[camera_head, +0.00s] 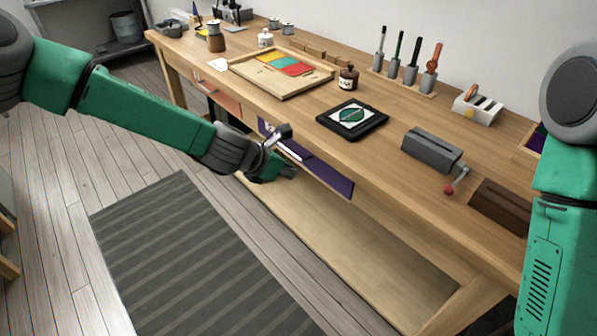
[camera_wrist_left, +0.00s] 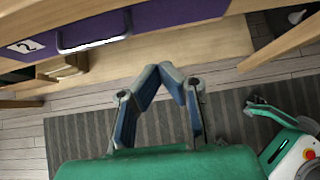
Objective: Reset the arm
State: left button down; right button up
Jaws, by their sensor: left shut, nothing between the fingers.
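My left arm reaches in from the left in the head view. Its gripper (camera_head: 283,132) is at the bench's front edge, in front of the purple drawer front (camera_head: 325,174). In the left wrist view, the two blue-grey fingers of this gripper (camera_wrist_left: 172,70) lean together and their tips meet, with nothing between them. The purple drawer front (camera_wrist_left: 165,15) with a metal handle and a "2" label shows beyond the tips. My right arm (camera_head: 548,235) hangs at the right edge of the head view; its gripper is out of the picture.
A striped mat (camera_head: 190,250) lies on open floor before the bench. A low shelf (camera_head: 350,240) runs underneath.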

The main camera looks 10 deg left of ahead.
pick_arm(q)
jog(key=s+a+f+m+g+y, duration=0.1)
jog(key=s+a+f+m+g, duration=0.1)
jog(key=s+f+m, duration=0.6)
jog(key=s+a+f+m+g+y, duration=0.1)
jog(key=s+a+f+m+y, duration=0.2)
jog(key=s, duration=1)
jog(key=s+a+f+m+g+y, duration=0.1)
jog(key=s+a+m, duration=0.5)
jog(key=s+m, duration=0.2)
jog(key=s+a+f+m+g+y, duration=0.1)
jog(key=s+a+m+g, duration=0.1)
jog(key=s+a+m, duration=0.5)
jog(key=s+m, duration=0.2)
jog(key=s, duration=0.1)
jog(key=shift+s+a+f, duration=0.2)
jog(key=shift+f, duration=0.1)
